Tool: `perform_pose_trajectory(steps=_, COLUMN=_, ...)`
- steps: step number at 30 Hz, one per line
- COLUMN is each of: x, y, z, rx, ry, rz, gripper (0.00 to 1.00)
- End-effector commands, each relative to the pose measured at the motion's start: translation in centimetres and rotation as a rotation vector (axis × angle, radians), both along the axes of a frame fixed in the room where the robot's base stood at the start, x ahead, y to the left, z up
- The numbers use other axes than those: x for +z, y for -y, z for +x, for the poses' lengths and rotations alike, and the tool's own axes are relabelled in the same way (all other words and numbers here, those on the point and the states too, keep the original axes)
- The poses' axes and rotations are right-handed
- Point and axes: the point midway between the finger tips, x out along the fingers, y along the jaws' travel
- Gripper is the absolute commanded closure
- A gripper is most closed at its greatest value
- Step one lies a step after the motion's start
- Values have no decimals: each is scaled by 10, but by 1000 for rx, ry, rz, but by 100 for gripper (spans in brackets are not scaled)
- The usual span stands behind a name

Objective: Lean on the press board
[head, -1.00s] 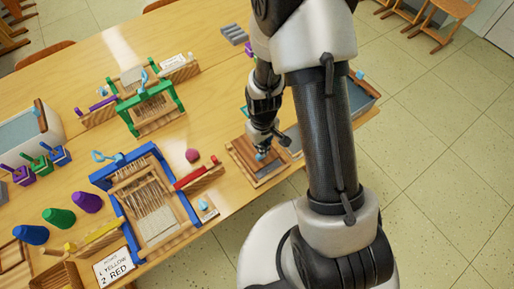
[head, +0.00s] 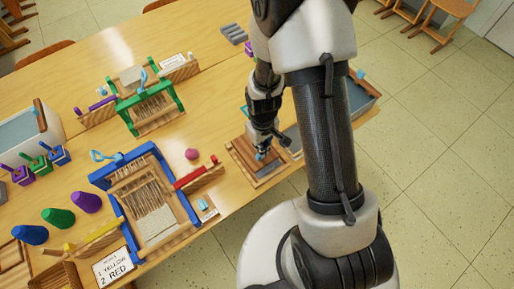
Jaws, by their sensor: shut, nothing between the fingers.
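The press board looks to be the flat wooden board (head: 243,158) near the table's front edge, with a grey-blue area at its lower right. My gripper (head: 261,156) is shut and empty, pointing down over the board's middle. Its fingertips are at or just above the surface; I cannot tell whether they touch.
A green loom (head: 178,92) is behind. A red ball (head: 192,154) and a rack with a red stick (head: 205,180) are near the board. A grey-lined tray (head: 362,98) is right.

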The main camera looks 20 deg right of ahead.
Motion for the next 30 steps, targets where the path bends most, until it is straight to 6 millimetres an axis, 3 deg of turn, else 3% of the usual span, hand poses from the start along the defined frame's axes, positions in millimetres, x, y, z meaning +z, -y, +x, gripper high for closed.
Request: perform_pose_trajectory(steps=30, x=-16, y=0, z=0, rx=0, ry=0, rz=0, gripper=100)
